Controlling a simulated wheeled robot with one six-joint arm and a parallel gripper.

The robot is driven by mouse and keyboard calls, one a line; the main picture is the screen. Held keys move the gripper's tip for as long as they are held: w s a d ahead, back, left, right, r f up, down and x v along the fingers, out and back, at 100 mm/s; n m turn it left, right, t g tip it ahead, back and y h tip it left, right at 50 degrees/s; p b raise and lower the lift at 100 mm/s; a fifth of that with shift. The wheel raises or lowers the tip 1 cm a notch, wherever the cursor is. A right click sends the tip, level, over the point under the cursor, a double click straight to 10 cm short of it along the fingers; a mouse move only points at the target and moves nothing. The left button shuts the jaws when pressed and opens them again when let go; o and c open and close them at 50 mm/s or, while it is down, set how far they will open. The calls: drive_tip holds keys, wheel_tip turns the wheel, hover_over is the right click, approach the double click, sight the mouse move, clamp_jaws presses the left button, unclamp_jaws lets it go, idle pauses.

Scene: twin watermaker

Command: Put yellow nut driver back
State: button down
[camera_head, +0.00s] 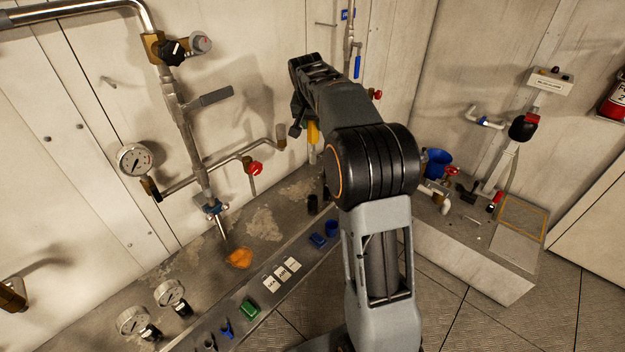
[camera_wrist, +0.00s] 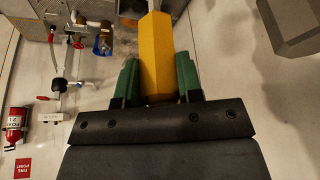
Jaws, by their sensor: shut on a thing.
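The yellow nut driver (camera_wrist: 156,50) is between the green-padded fingers of my gripper (camera_wrist: 158,80) in the wrist view. The gripper is shut on its yellow handle, which runs up toward the top edge of that view. In the head view the yellow handle (camera_head: 313,132) hangs below my gripper (camera_head: 304,125), above the back end of the bench, with a paler shaft under it. My arm hides part of the bench there. A dark cylindrical holder (camera_head: 313,204) and a blue cup-like holder (camera_head: 331,228) stand on the bench below. I cannot tell which holder belongs to the driver.
The bench (camera_head: 190,285) carries blue and green items, white labels (camera_head: 282,274) and an orange patch (camera_head: 239,258). Pipes with a gauge (camera_head: 134,160) and a red-handled valve (camera_head: 255,168) run along the left wall, close to my gripper. A second bench (camera_head: 480,245) stands at right.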

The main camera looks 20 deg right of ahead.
wheel_tip(320, 180, down, 20)
drive_tip(key=p, duration=0.1)
drive_tip(key=shift+r, duration=0.15)
idle(0.3)
drive_tip(key=c, duration=0.8)
unclamp_jaws()
drive_tip(key=b+v, duration=0.1)
drive_tip(key=v, duration=1.1)
drive_tip(key=s+a+n+y, duration=0.1)
drive_tip(key=s+a+n, duration=0.1)
drive_tip(key=s, duration=0.6)
drive_tip(key=s+a+r+n, duration=0.1)
drive_tip(key=s+a, duration=0.3)
drive_tip(key=s, duration=0.5)
drive_tip(key=s+a+n+y, duration=0.1)
drive_tip(key=s+a+n, duration=0.2)
drive_tip(key=s, duration=0.6)
drive_tip(key=shift+s+a+r+n+y, duration=0.25)
drive_tip(key=shift+a+n+y, duration=0.1)
drive_tip(key=shift+n, duration=0.25)
